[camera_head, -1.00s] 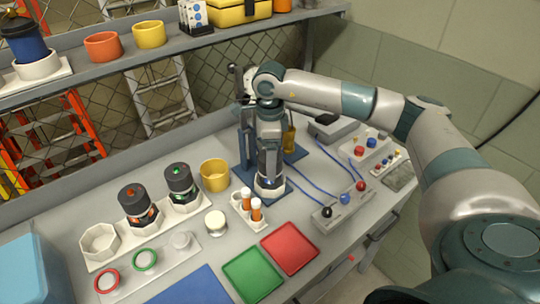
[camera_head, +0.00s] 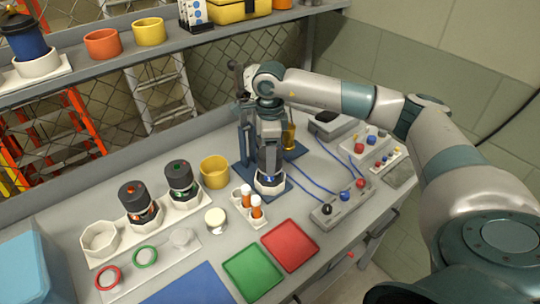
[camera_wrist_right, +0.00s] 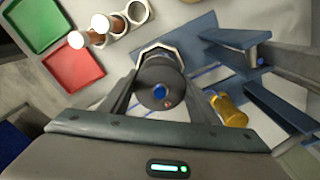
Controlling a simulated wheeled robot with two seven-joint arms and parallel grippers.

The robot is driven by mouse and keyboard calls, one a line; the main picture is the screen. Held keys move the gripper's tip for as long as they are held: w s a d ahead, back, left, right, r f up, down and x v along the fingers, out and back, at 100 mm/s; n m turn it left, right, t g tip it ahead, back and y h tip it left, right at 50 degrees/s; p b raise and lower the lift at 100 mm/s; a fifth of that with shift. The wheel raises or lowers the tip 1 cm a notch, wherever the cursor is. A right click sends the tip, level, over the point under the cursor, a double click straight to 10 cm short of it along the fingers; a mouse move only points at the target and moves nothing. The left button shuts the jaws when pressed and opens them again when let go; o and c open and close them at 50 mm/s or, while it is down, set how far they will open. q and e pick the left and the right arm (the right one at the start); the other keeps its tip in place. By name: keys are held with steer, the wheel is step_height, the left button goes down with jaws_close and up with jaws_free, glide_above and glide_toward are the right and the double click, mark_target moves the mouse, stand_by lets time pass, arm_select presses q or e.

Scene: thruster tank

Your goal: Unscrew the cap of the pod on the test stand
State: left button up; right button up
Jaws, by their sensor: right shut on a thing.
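The pod stands upright in a white holder (camera_head: 270,187) on the blue test stand (camera_head: 247,150). In the right wrist view its dark round cap (camera_wrist_right: 160,72) faces the camera, with a blue centre and a small red dot. My right gripper (camera_head: 269,158) reaches down over the pod from above. Its two fingers are shut on the cap, one on each side, as the wrist view (camera_wrist_right: 163,95) shows. In the head view the fingers hide most of the cap, and a little blue of the pod shows below them. My left gripper is not in view.
Two dark-capped pods (camera_head: 181,178) stand in a white rack at the left. A yellow cup (camera_head: 214,171), a vial rack (camera_head: 242,197), a green tray (camera_head: 252,273) and a red tray (camera_head: 290,245) lie nearby. Blue cables run to a control box (camera_head: 338,206) at the right.

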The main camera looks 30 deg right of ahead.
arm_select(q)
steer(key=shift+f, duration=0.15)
arm_select(e)
steer(key=shift+f+n+b, duration=0.1)
steer(key=shift+n+b, duration=0.4)
steer(key=shift+b, duration=0.05)
steer(key=shift+n+b, duration=1)
steer(key=shift+n, duration=0.5)
steer(key=shift+n+b, duration=0.3)
steer(key=shift+n, duration=0.2)
steer(key=shift+n+b, duration=0.9)
steer(key=shift+n, duration=0.5)
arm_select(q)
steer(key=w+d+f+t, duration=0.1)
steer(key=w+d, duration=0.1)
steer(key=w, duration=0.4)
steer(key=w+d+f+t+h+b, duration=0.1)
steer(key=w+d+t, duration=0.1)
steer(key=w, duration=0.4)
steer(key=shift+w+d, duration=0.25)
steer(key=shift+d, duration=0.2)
arm_select(e)
steer(key=shift+n, duration=1.1)
